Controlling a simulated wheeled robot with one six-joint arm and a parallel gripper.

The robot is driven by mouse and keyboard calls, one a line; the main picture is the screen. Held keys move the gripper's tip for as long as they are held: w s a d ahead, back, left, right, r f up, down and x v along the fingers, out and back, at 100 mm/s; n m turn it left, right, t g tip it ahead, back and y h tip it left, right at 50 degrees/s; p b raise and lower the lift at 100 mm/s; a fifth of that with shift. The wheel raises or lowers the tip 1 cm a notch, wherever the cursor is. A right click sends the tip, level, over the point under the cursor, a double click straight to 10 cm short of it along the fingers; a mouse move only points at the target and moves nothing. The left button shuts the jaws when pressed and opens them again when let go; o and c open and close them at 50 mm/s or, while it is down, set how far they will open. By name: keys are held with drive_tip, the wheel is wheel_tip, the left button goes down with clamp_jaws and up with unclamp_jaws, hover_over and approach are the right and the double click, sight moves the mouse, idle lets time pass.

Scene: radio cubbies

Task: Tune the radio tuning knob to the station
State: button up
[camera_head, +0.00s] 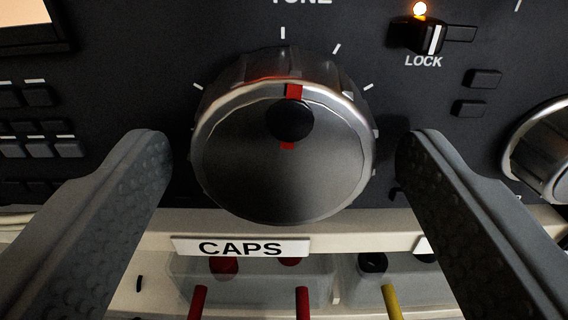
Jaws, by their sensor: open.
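The tuning knob (255,165) is a large round silver dial in the middle of the view, on the black radio panel (150,60) under partly cut-off lettering that seems to read TUNE. A red mark (295,91) sits on its rim near the top, slightly right of centre. A dark round dimple (291,122) lies just below that mark. White tick marks ring the knob. My gripper (284,160) is open, with one grey finger on each side of the knob. Gaps show between both fingers and the knob, and it holds nothing.
A LOCK switch (420,37) with a lit orange lamp (419,9) is at upper right. Another silver knob (545,150) is at the right edge. Below are a shelf edge (350,240) with a CAPS label (241,248) and clear bins with red and yellow rods.

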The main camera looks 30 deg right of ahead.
drive_tip(key=c, duration=1)
drive_tip(key=shift+o, duration=0.2)
drive_tip(key=shift+m, duration=2.4)
drive_tip(key=o, duration=1)
drive_tip(key=shift+c, duration=0.2)
drive_tip(key=v, duration=1.7)
drive_tip(key=shift+s+a, duration=0.2)
